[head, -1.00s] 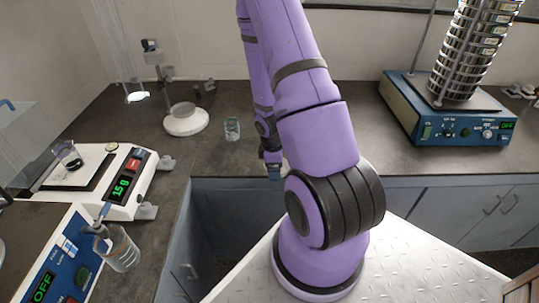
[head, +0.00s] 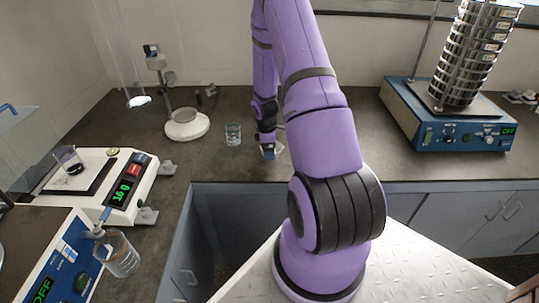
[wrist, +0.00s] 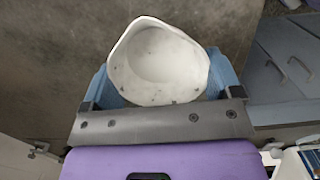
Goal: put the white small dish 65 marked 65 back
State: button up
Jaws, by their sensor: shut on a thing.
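My gripper (wrist: 160,90) is shut on a white small dish (wrist: 160,62), which sits between its blue fingers in the wrist view. The dish has a rounded, spouted outline and a few small dark specks; no number can be read on it. It looks empty. In the head view my gripper (head: 268,152) is over the front part of the dark counter, right of a small glass beaker, and the dish is barely visible there.
The small glass beaker (head: 233,134) and a white round-based stand (head: 187,126) are on the counter. A balance (head: 92,180) bearing a glass vessel (head: 69,160) is at left, near a water beaker (head: 119,254). A sieve shaker (head: 447,118) stands at right. Counter between is clear.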

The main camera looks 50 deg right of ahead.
jog(key=shift+w+f, duration=0.15)
jog(key=shift+f, duration=1.55)
jog(key=shift+f, duration=0.15)
jog(key=o, duration=1.2)
